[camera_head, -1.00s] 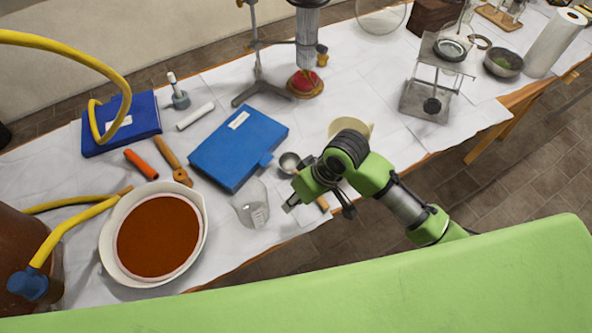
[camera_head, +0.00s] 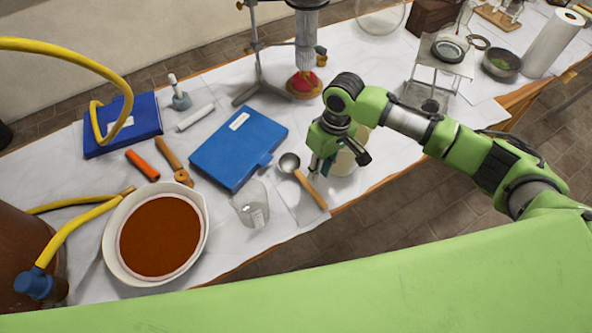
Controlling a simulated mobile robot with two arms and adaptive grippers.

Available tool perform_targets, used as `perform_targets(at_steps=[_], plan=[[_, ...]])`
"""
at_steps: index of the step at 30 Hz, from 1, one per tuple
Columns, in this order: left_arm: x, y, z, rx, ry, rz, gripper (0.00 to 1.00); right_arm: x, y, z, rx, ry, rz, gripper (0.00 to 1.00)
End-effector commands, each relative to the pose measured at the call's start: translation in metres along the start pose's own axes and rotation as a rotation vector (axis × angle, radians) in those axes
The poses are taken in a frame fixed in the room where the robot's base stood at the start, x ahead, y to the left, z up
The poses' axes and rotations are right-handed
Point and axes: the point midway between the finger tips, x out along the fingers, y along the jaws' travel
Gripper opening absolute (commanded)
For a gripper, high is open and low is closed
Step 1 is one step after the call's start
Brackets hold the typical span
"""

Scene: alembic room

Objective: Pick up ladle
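The ladle (camera_head: 312,189) lies on the white-covered table near its front edge. Its small metal bowl (camera_head: 289,162) points up and left, and its wooden handle runs down and right. My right gripper (camera_head: 338,164) hangs above the table just right of the ladle's bowl and upper handle, with its fingers spread and nothing between them that I can make out. The ladle looks free of the gripper. My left gripper is out of view.
A glass beaker (camera_head: 250,207) stands left of the handle, and a blue book (camera_head: 238,147) lies behind it. A cream bowl (camera_head: 345,161) is partly hidden behind my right gripper. A large white bowl of brown powder (camera_head: 158,237) stands at left.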

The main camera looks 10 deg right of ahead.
Motion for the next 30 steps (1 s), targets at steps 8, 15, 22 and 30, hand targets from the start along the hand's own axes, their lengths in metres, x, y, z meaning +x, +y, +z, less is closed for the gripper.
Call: perform_targets(at_steps=[8, 15, 22, 30], plan=[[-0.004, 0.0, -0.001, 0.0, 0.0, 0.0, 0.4, 0.026, -0.001, -0.001, 0.0, 0.002, -0.001, 0.23], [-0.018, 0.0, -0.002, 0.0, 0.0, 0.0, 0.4, 0.058, -0.004, 0.0, 0.0, -0.001, -0.001, 0.23], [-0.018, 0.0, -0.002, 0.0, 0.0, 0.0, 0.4, 0.077, -0.004, -0.001, -0.001, 0.002, 0.0, 0.23], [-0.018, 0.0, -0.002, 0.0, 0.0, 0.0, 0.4, 0.077, -0.003, -0.001, -0.001, 0.002, 0.0, 0.0]])
